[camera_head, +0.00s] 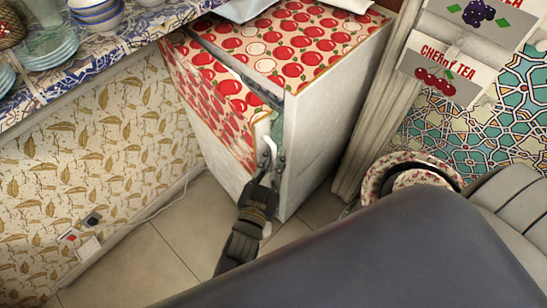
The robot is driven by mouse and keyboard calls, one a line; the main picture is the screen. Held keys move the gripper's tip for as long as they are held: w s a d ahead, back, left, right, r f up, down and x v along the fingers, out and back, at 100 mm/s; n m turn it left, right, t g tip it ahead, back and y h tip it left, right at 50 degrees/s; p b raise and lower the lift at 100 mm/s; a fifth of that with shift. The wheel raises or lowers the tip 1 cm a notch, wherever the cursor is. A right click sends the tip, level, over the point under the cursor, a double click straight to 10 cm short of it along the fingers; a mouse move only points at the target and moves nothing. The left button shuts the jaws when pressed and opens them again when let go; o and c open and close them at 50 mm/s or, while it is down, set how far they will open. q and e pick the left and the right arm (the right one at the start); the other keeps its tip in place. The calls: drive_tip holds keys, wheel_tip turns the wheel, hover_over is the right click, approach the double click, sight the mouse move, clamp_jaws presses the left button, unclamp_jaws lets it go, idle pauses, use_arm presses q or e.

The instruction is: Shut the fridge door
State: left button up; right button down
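The fridge (325,110) is a low white cabinet with a red apple pattern on its top. Its door (215,95), with the same red pattern, is ajar, and a dark narrow gap runs between the door and the body. A pale handle (269,148) sits at the door's free edge. My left gripper (268,167) is at the lower part of this handle, with its dark fingers close to it. The fingers overlap the handle and the door edge, so I cannot tell whether they are closed on it. My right gripper is out of view.
A blue-patterned counter (85,75) with bowls (97,13) and plates (48,48) stands at the upper left. The tiled floor (130,262) is open in front of the door. A cord (150,212) runs along the wall. A round floral object (405,165) is right of the fridge.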

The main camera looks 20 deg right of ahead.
use_arm(q)
drive_tip(key=shift+s, duration=0.1)
drive_tip(key=v, duration=1.2)
